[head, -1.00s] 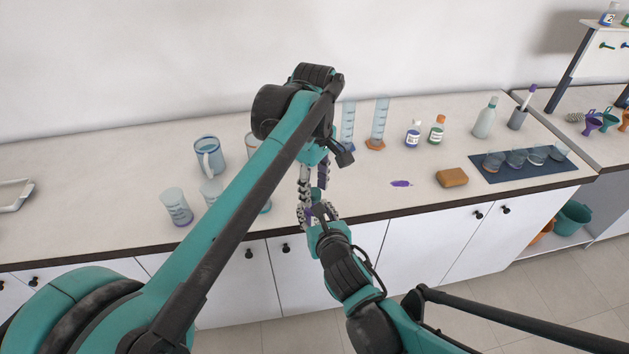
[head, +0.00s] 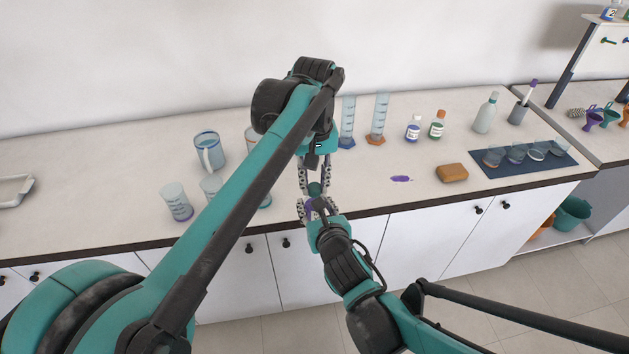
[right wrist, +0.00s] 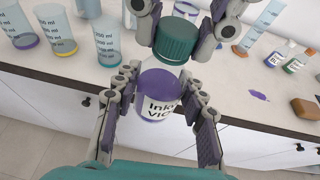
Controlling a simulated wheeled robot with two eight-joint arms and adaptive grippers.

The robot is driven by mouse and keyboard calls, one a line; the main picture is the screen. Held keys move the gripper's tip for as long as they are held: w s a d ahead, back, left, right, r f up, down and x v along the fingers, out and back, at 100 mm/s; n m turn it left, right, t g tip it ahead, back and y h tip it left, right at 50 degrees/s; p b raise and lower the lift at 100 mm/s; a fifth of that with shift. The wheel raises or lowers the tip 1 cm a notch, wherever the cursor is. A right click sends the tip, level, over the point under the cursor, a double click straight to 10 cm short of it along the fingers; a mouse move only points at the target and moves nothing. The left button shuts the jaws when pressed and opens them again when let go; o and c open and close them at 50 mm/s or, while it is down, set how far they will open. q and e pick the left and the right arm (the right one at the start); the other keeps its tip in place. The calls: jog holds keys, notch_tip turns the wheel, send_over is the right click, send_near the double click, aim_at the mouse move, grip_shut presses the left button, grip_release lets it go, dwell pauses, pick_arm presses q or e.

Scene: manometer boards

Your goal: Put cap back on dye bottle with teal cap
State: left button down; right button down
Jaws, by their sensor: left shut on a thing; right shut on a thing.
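The dye bottle (right wrist: 157,106) is small, with violet contents and a white label reading "Ink VIO…". It stands roughly upright between the fingers of my right gripper (right wrist: 158,115), which is shut on it in front of the counter edge. The ribbed teal cap (right wrist: 176,38) is in my left gripper (right wrist: 182,22), shut on it just above the bottle mouth. In the head view the cap (head: 315,188) sits between the left gripper (head: 314,184) and the right gripper (head: 317,208). I cannot tell whether cap and bottle touch.
Beakers (head: 175,202) and a jug (head: 208,152) stand on the left of the counter. Measuring cylinders (head: 378,120), two capped bottles (head: 414,128), a sponge (head: 452,173) and a blue mat (head: 490,176) with cups are to the right. A violet spill (head: 401,179) lies on the counter.

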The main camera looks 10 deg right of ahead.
pick_arm(q)
jog(key=m, duration=0.8)
jog(key=shift+m, duration=0.3)
jog(key=c, duration=1.2)
grip_release()
notch_tip(320, 180, up, 12)
